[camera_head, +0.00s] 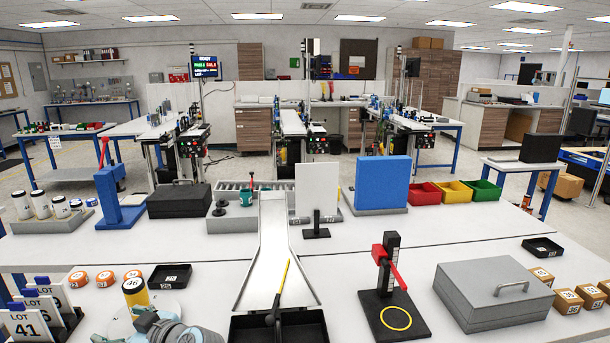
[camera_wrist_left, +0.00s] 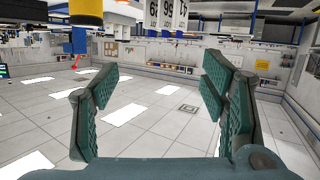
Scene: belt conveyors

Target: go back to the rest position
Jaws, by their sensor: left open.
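My left gripper (camera_head: 160,325) is low at the front left in the head view, partly cut off by the bottom edge. In the left wrist view its green ridged fingers (camera_wrist_left: 160,95) are wide apart with nothing between them. A yellow cylinder marked 46 (camera_head: 135,292) stands upright on a pale round plate (camera_head: 172,304), just beyond the gripper. A yellow and dark cylinder end (camera_wrist_left: 86,12) shows at the top of the left wrist view, outside the fingers. My right gripper is not in view.
LOT cards (camera_head: 32,323) stand at the near left, with orange pucks (camera_head: 105,278) and a small black tray (camera_head: 170,276) behind. A white chute (camera_head: 268,250) runs to a black bin (camera_head: 300,328). A red-levered stand (camera_head: 392,290) and grey case (camera_head: 492,292) are right.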

